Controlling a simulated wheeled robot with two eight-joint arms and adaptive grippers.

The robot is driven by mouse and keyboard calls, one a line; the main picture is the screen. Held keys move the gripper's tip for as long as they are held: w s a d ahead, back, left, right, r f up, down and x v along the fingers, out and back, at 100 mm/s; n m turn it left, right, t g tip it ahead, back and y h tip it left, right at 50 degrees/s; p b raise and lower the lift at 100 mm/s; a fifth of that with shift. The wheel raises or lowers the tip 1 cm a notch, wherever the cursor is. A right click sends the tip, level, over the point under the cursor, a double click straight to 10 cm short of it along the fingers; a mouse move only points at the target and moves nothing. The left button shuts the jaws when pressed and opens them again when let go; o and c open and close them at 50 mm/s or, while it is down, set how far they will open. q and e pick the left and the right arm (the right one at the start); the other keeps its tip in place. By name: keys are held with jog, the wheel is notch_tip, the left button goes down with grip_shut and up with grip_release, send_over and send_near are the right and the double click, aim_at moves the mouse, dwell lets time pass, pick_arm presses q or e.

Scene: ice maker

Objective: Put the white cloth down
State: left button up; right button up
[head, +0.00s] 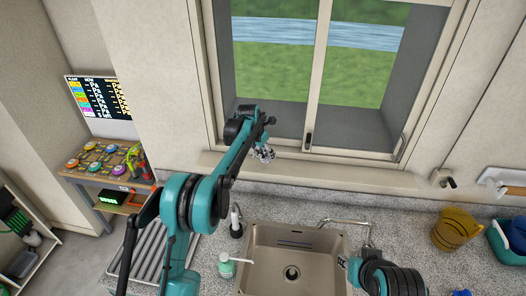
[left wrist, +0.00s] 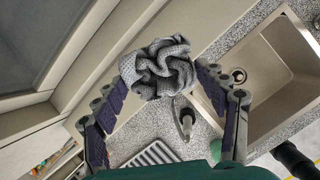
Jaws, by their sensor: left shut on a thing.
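The white cloth (left wrist: 160,68) looks grey-white, knitted and crumpled into a bunch in the left wrist view. My left gripper (left wrist: 165,75) is shut on it, with a finger on each side. In the head view my left gripper (head: 264,153) is raised in front of the window, above the back of the counter, with the cloth small and hard to make out there. My right arm is at the lower right of the head view by the sink; its finger state is too unclear to tell.
A yellow pitcher (head: 455,229) stands at right.

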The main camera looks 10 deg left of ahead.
pick_arm(q)
jog(key=shift+w+d, duration=0.1)
jog(key=shift+d, duration=0.1)
